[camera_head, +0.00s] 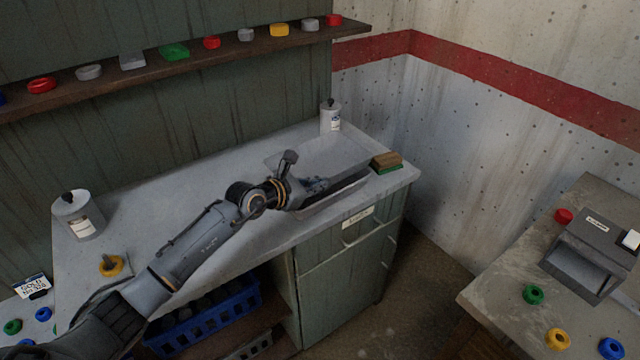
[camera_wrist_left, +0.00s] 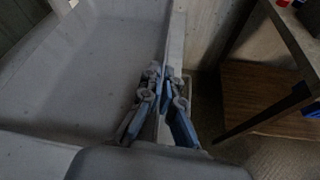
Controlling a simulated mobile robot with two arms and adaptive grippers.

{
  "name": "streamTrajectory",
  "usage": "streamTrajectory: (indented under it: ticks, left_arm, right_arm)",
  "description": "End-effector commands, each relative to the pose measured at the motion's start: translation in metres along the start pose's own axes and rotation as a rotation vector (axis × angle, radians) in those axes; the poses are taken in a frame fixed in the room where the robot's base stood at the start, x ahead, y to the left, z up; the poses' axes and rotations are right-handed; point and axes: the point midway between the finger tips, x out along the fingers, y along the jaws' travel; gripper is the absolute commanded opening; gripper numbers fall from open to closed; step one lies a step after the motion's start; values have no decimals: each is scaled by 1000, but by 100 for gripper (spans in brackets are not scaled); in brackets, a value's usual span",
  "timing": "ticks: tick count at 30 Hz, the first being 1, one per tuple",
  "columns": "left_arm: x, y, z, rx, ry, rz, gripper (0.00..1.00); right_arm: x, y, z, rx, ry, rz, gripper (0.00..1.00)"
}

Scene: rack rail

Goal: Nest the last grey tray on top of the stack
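A wide grey tray (camera_head: 335,152) is at the right part of the grey counter in the head view, with a dark gap or shadow under its front edge. My left gripper (camera_head: 318,186) is at the tray's near edge. In the left wrist view the tray (camera_wrist_left: 95,55) fills the left side, and the gripper's two fingers (camera_wrist_left: 163,108) stand on either side of its wall, closed on it. I cannot make out separate stacked trays beneath; the tray and my arm hide that spot. My right gripper is not in view.
A brown-and-green brush (camera_head: 386,161) lies right of the tray, and a white canister (camera_head: 331,118) stands behind it. Another canister (camera_head: 78,215) and a yellow ring (camera_head: 111,266) are at the counter's left. A shelf (camera_head: 190,58) with small coloured items runs above.

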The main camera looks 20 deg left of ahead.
Motion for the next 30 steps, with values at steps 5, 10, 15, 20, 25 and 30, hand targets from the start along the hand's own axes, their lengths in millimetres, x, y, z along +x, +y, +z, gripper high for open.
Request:
streamTrajectory:
  ticks: [5,10,15,20,25,30]
  left_arm:
    - [1,-1,-3,1,-2,1,0]
    - [3,-2,-6,0,-2,1,0]
    - [4,-3,-9,0,-2,1,0]
    - [5,-4,-12,0,-2,1,0]
    - [6,-4,-15,0,-2,1,0]
    - [8,-5,-18,0,-2,1,0]
  right_arm:
    - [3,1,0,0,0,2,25]
    - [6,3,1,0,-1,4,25]
    - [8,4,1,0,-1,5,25]
    - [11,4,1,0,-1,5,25]
    - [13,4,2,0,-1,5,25]
    - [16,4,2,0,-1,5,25]
